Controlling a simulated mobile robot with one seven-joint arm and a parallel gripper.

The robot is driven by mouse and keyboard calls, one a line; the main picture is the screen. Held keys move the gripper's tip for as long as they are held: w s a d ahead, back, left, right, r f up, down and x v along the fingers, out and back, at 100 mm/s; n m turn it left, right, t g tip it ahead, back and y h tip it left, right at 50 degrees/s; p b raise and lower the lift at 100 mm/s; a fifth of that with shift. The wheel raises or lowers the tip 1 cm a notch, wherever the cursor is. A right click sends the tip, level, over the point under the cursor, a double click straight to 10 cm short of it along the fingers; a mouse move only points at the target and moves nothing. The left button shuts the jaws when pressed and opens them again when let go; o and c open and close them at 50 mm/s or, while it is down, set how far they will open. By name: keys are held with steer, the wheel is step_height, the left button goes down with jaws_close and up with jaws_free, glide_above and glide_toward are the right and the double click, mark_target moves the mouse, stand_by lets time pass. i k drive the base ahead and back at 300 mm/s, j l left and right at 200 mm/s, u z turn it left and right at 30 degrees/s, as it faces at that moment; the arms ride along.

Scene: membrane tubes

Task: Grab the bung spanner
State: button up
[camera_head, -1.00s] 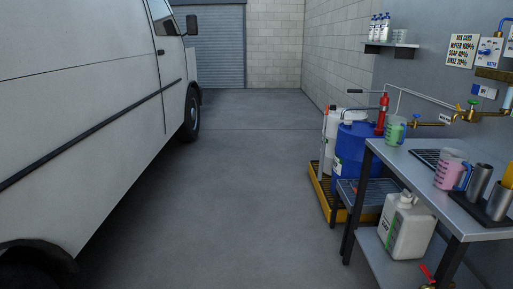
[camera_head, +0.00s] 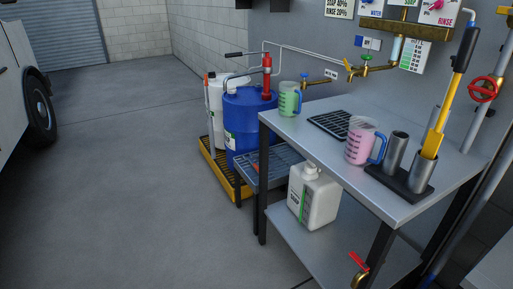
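I cannot make out for certain which thing is the bung spanner. A long tool (camera_head: 443,112) with a yellow lower part and a dark upper part stands tilted in the right one of two metal cups (camera_head: 421,174) on the workbench (camera_head: 313,139); its lower end is hidden in the cup. A blue drum (camera_head: 246,122) stands left of the bench, with a red pump (camera_head: 267,78) on it. My gripper is not in view.
A pink jug (camera_head: 361,143) and a green jug (camera_head: 290,99) stand on the bench. A white jerrycan (camera_head: 314,194) is on its lower shelf. A yellow spill tray (camera_head: 226,177) edges the drums. Brass taps (camera_head: 365,66) line the wall. The floor (camera_head: 130,190) at left is clear.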

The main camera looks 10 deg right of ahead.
mark_target(254, 165)
steer(key=i+j+z, duration=0.45)
steer(key=i, duration=0.15)
steer(key=i+j+z, duration=0.1)
steer(key=i+j, duration=0.15)
steer(key=i, duration=0.35)
steer(key=i+j+z, duration=0.15)
steer(key=i, duration=0.45)
steer(key=i+j+z, duration=0.1)
steer(key=i+j, duration=0.4)
steer(key=i+j+z, duration=0.15)
steer(key=i+j, duration=0.25)
steer(key=i, duration=0.2)
